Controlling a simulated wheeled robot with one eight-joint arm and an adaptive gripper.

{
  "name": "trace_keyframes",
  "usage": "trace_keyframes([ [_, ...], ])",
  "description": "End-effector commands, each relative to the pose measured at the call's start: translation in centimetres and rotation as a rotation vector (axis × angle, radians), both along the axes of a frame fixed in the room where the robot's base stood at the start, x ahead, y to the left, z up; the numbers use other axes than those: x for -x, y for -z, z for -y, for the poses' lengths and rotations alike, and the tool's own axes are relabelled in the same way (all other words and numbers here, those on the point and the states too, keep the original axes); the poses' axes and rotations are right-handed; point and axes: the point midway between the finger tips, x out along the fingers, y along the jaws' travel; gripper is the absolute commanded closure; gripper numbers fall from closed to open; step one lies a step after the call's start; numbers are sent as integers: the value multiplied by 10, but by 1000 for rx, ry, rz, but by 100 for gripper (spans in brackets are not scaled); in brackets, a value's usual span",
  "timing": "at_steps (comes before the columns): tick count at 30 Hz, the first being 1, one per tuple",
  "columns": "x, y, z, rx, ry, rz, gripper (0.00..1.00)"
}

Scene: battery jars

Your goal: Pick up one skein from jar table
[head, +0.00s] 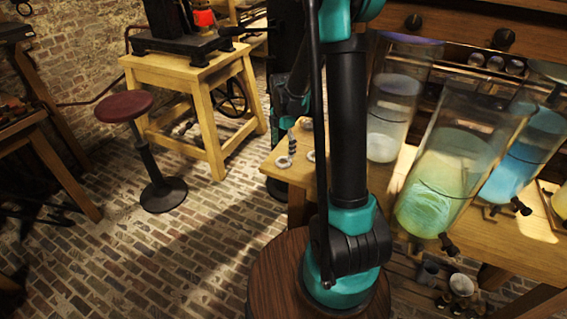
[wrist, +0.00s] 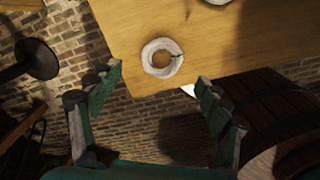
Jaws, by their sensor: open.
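A pale ring-shaped skein (wrist: 148,60) lies flat on the wooden jar table (wrist: 220,45), close to the table's edge in the wrist view. Part of another pale skein (wrist: 216,1) shows at the top edge of that view. My gripper (wrist: 160,80) is open and empty, its two green fingers spread to either side of the near skein and apart from it. In the head view, small pale skeins (head: 284,162) lie at the left end of the jar table (head: 272,170). My arm hides part of the table there.
Tall glass jars with green (head: 440,185) and blue (head: 520,160) liquid stand on the right part of the table. A red-topped stool (head: 124,107) and a wooden stand (head: 190,75) are at the left. Open brick floor (head: 150,240) lies between.

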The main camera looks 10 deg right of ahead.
Motion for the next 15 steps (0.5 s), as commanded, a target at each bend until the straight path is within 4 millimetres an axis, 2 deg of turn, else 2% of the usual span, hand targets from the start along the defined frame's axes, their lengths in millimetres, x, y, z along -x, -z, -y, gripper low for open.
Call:
trace_keyframes([
  [5,0,9,0,0,0,0,23],
  [15,3,50,-1,0,0,0,23],
])
